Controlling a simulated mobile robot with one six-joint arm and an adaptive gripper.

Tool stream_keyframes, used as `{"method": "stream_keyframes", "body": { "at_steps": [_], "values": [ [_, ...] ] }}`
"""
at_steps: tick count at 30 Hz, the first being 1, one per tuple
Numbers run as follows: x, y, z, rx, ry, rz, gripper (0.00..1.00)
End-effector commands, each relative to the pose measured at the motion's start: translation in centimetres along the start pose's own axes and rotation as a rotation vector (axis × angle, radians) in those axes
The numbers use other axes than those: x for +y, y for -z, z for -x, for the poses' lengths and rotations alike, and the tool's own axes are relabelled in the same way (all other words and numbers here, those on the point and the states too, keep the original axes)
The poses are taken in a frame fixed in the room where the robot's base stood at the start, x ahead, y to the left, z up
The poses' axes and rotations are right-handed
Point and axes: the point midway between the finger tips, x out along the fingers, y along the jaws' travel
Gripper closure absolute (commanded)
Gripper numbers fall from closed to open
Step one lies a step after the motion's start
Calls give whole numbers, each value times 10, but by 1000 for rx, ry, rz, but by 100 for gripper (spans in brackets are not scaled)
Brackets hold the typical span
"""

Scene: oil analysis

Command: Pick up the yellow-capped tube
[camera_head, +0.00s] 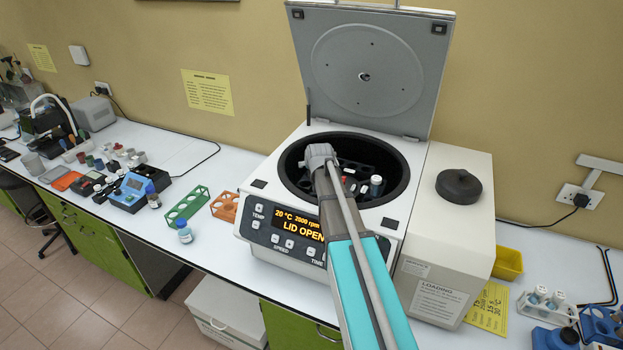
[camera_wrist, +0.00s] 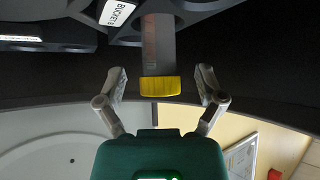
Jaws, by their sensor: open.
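The yellow-capped tube (camera_wrist: 160,86) shows in the wrist view, its clear graduated body running up the picture from the cap into a dark holder. My gripper (camera_wrist: 161,73) is open, with one finger on each side of the cap and a visible gap on both sides. The centrifuge (camera_head: 290,240) stands with its lid (camera_head: 370,70) up. In the head view my arm reaches over its dark bowl and hides part of the inside. I cannot make out the yellow cap or the fingers there.
A label reading BUCKET (camera_wrist: 118,12) is beside the tube. Several other tubes or bottles, one white-capped (camera_head: 376,181), are in the bowl. The bowl rim surrounds my arm's end. A green rack (camera_head: 187,205) and an orange rack (camera_head: 225,206) stand to the left.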

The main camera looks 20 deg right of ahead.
Motion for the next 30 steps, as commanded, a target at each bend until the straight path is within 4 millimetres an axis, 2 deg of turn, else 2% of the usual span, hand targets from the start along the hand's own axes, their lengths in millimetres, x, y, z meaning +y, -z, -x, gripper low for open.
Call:
{"method": "stream_keyframes", "body": {
  "at_steps": [3,20,30],
  "values": [
    [0,0,-5,0,0,0,12],
    [0,0,-4,0,0,0,12],
    [0,0,-4,0,0,0,75]
  ]
}}
